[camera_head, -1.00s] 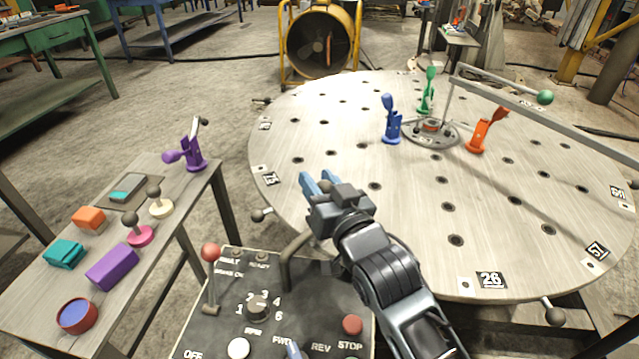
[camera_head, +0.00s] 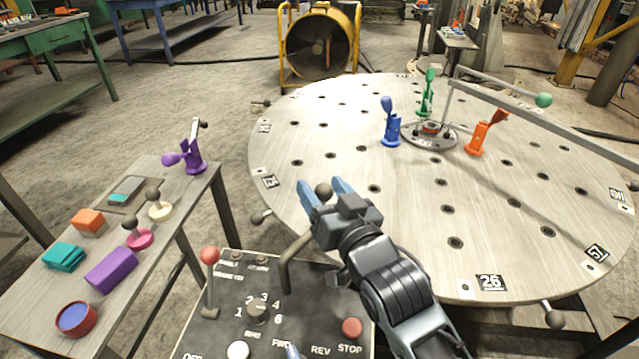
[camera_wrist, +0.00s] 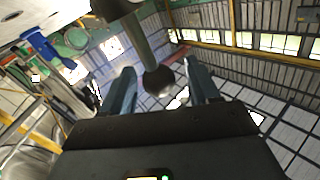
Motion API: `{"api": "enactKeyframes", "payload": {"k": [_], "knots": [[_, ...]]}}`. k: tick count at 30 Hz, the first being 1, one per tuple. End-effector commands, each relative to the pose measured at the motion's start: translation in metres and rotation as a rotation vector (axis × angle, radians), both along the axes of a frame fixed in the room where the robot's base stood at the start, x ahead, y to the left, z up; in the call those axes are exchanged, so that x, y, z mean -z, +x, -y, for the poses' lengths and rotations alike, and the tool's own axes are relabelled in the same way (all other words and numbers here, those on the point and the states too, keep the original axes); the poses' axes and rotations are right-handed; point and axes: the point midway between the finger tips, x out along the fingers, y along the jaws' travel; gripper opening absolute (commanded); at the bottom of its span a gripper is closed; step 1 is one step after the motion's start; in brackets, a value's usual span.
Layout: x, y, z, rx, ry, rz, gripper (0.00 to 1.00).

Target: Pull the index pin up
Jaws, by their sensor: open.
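A dark ball knob (camera_head: 323,191), apparently the top of the index pin, sits between my gripper's fingers at the round table's near left edge. In the wrist view the ball (camera_wrist: 158,81) is on a greenish-grey rod (camera_wrist: 137,40) and lies between the two fingertips, with a gap on each side. My gripper (camera_head: 322,186) is open, its blue-grey fingers on either side of the ball; it also shows in the wrist view (camera_wrist: 161,86). In the head view, my gripper and wrist hide the pin's lower part.
The round table (camera_head: 330,125) carries blue (camera_head: 391,125), green (camera_head: 428,92) and orange (camera_head: 482,135) clamps. A control console (camera_head: 225,325) with a red-knobbed lever (camera_head: 210,256) and bent bar (camera_head: 290,265) is close below. A side bench (camera_head: 45,300) with small parts stands left.

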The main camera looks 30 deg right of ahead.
Motion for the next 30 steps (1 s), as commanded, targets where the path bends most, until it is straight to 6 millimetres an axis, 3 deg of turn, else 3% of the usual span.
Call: {"api": "enactKeyframes", "payload": {"k": [6,12,30], "knots": [[0.001,-0.036,-0.002,0.000,0.001,-0.001,0.60],[0.000,-0.054,-0.002,0.000,0.000,0.000,0.60],[0.000,-0.058,-0.002,0.000,0.000,0.000,0.60]]}}
